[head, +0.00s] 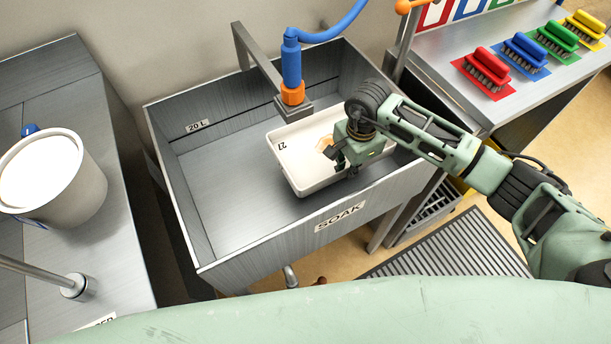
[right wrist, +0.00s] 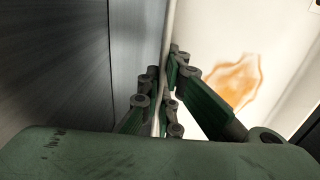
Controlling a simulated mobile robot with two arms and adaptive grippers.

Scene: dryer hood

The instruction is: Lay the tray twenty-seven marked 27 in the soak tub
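The white tray (head: 300,165) marked 27 is inside the outline of the grey soak tub (head: 235,195), towards its right half. An orange-brown stain shows on the tray's inner floor. I cannot tell whether the tray rests on the tub floor or hangs just above it. My right gripper (head: 343,168) is at the tray's near right side. In the right wrist view, its fingers (right wrist: 165,85) stand on either side of the tray's rim and look closed on it. The tray's inside (right wrist: 275,55) fills the right of that view. My left gripper is not in view.
A blue spray nozzle (head: 291,65) with an orange collar hangs over the tub's back. A white bucket (head: 55,175) stands on the left counter. Several coloured brushes (head: 487,66) lie on the right bench. The tub's left part is clear.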

